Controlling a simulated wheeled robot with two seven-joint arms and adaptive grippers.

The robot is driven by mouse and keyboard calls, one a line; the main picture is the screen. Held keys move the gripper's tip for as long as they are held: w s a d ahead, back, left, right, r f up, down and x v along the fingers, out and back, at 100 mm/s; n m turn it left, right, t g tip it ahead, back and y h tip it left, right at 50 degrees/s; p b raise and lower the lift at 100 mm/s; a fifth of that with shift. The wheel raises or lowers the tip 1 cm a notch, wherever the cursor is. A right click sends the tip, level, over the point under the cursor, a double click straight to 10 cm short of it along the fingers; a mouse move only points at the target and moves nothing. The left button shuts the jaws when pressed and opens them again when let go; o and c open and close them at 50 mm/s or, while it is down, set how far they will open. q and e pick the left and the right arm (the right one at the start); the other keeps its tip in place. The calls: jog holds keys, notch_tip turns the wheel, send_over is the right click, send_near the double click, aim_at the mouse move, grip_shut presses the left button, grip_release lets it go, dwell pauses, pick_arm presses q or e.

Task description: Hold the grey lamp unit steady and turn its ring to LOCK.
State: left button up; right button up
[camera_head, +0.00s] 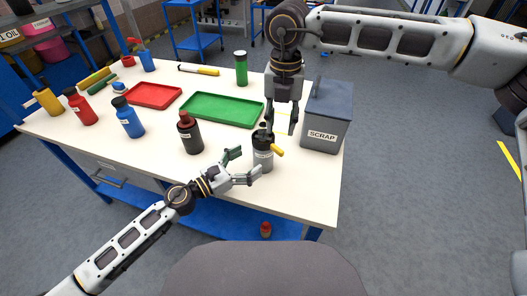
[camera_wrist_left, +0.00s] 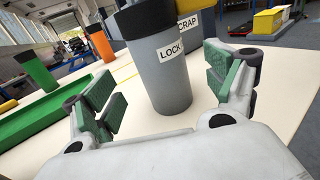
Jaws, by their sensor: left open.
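The grey lamp unit (camera_head: 263,160) stands upright near the front right of the white table, with a black ring (camera_head: 262,136) on top and a yellow handle (camera_head: 278,150) on its right side. In the left wrist view the unit (camera_wrist_left: 165,80) shows a LOCK label (camera_wrist_left: 171,50) below the black ring (camera_wrist_left: 146,18). My left gripper (camera_head: 247,164) is open just left of the unit, its fingers pointing at it; in the left wrist view the fingers (camera_wrist_left: 166,95) flank it without visible contact. My right gripper (camera_head: 284,131) points down above and behind the unit, fingers apart and empty.
A grey SCRAP bin (camera_head: 327,115) stands close on the right. A dark bottle with a red cap (camera_head: 190,133) stands to the left. A green tray (camera_head: 222,109), a red tray (camera_head: 153,96) and several bottles occupy the rest. The table's front edge is near.

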aim_at(264, 152)
pick_arm(q)
jog(key=shift+x, duration=3.35)
jog(key=shift+w, duration=0.1)
jog(key=c, duration=1.3)
